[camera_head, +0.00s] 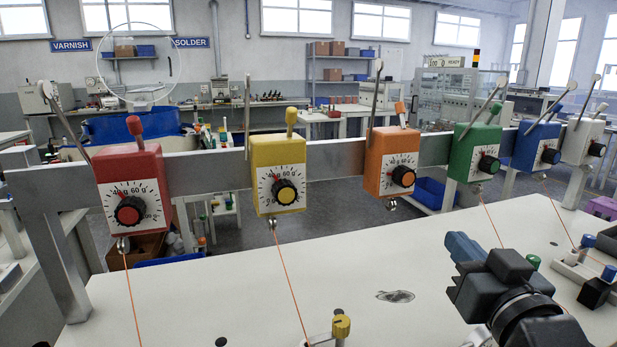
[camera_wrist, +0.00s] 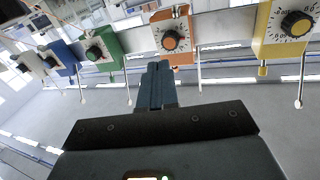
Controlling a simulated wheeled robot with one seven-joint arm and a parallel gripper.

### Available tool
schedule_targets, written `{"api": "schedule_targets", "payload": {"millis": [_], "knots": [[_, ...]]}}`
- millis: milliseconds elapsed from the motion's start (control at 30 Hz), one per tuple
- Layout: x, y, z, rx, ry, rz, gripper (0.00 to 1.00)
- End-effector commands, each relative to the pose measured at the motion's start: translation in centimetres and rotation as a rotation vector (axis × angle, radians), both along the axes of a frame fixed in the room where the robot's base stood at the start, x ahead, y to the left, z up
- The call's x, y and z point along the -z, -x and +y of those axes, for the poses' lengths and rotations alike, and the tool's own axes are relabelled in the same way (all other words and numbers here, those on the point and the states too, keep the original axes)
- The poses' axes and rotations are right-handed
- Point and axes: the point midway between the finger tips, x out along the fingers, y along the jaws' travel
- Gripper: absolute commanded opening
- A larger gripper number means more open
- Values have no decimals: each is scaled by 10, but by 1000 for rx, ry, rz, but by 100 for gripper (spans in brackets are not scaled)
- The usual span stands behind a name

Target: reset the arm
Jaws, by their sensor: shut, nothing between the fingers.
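My gripper (camera_head: 462,246) is at the lower right of the head view, above the white table (camera_head: 230,295). Its blue fingers are together with nothing between them, and they point up and left toward the row of tension boxes. In the wrist view my gripper (camera_wrist: 155,85) shows with its blue fingers closed, pointing at the orange box (camera_wrist: 171,40). The orange box (camera_head: 392,160) hangs on the metal rail beyond the fingers, apart from them. The wrist view appears upside down.
Red (camera_head: 131,188), yellow (camera_head: 279,175), green (camera_head: 479,153), blue (camera_head: 537,146) and white (camera_head: 584,140) boxes line the metal rail (camera_head: 335,148). Orange threads run down from several boxes. A yellow knob (camera_head: 341,326) stands at the table's front. Small fixtures with a black block (camera_head: 594,292) are at right.

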Motion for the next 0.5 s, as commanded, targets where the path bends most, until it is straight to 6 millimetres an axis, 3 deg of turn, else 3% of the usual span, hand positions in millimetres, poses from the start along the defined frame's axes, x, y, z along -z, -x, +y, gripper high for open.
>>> {"api": "schedule_targets", "payload": {"millis": [33, 200, 500], "knots": [[22, 15, 0, 4, -1, 22, 0], [74, 62, -1, 21, 2, 64, 0], [140, 159, -2, 43, 16, 136, 0]]}}
